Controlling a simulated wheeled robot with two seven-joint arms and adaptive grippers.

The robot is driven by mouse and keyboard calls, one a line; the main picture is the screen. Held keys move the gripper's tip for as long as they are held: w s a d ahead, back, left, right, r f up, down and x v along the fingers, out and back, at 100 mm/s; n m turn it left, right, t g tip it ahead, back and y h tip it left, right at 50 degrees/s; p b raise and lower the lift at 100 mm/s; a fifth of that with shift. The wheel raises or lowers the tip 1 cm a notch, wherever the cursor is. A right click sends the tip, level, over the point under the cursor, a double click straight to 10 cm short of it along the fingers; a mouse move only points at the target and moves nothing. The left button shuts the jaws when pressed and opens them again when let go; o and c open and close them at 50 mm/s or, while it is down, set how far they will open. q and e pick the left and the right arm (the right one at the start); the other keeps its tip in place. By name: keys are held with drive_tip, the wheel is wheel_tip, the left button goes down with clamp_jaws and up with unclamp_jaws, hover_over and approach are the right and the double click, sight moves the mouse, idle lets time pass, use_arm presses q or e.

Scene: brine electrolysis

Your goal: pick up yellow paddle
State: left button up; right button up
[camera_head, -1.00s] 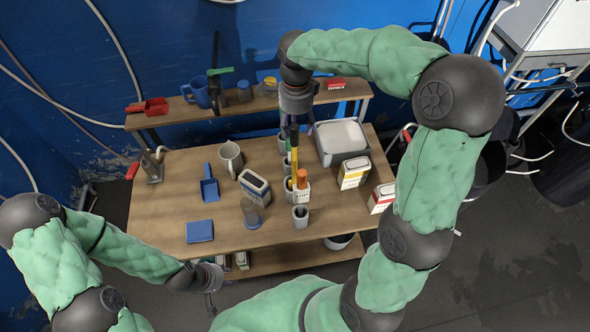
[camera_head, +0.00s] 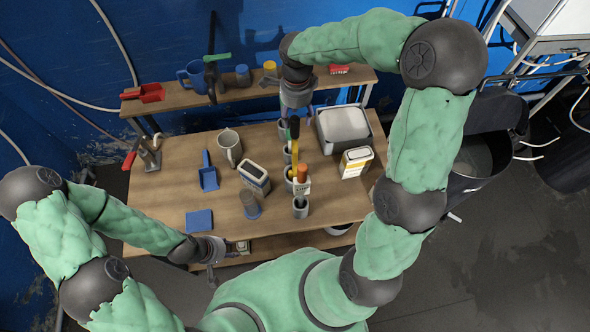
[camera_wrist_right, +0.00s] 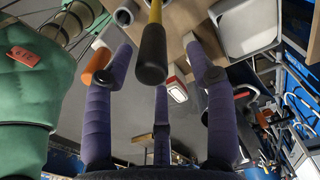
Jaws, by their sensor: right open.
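The yellow paddle (camera_head: 294,150) stands upright in a row of grey cups on the wooden table, its black handle end pointing up. In the right wrist view its black grip (camera_wrist_right: 152,58) reaches between my spread purple fingers, without visible contact. My right gripper (camera_head: 297,110) is open and empty, above the row of cups at the paddle's handle. Its lower end is small and partly blended with the handles in the head view. My left gripper (camera_head: 212,268) hangs low at the table's front edge, away from the paddle; its jaws are too small to read.
An orange-topped handle (camera_head: 302,172) and a green handle (camera_head: 287,134) stand close to the paddle. A grey tray (camera_head: 320,136) and a yellow-labelled box (camera_head: 356,162) are to the right. A mug (camera_head: 229,148) and blue scoop (camera_head: 207,172) are left. A shelf (camera_head: 170,106) runs behind.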

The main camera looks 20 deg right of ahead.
sight(295, 126)
drive_tip(key=f, duration=0.3)
drive_tip(key=shift+s+a+f+p, duration=0.2)
drive_tip(key=shift+s+a+p, duration=0.05)
drive_tip(key=shift+a+p, duration=0.15)
drive_tip(key=shift+w+d+f, duration=0.1)
drive_tip(key=shift+f, duration=0.3)
drive_tip(key=c, duration=0.4)
clamp_jaws()
drive_tip(key=shift+r, duration=0.1)
